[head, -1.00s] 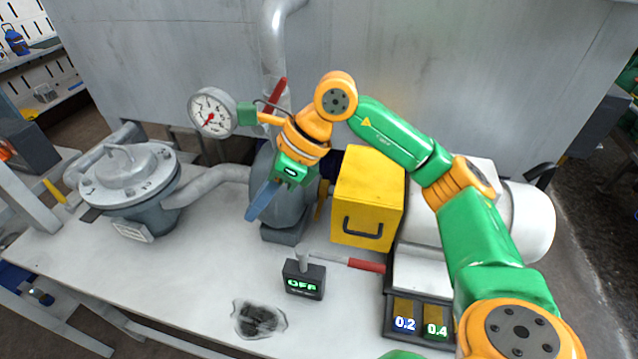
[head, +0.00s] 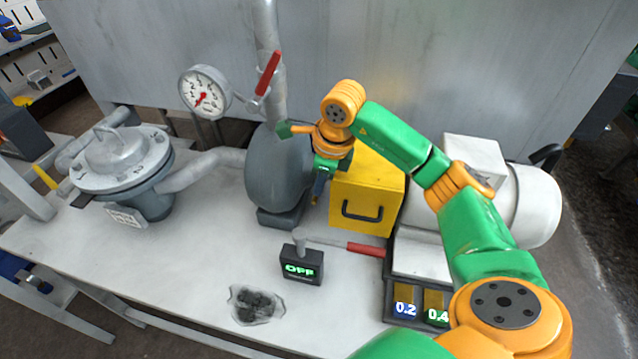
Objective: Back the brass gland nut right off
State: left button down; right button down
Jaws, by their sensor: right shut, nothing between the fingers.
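My right gripper (head: 319,190) reaches down in the gap between the grey pump casing (head: 278,172) and the yellow box (head: 366,200). I cannot make out the brass gland nut; the gripper and wrist cover the space at the pump's right side. Whether the fingers touch anything there cannot be told. My left gripper is not in view.
A pressure gauge (head: 204,92) and a red-handled valve (head: 268,74) stand behind the pump. A red-handled tool (head: 345,245) lies in front of the yellow box, by a display reading OFF (head: 301,266). A white motor (head: 490,190) stands right. A crumpled clear bag (head: 256,305) lies at the front.

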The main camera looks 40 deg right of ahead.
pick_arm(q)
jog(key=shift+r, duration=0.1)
pick_arm(e)
jog(key=shift+w+f, duration=0.15)
jog(key=shift+f, duration=0.25)
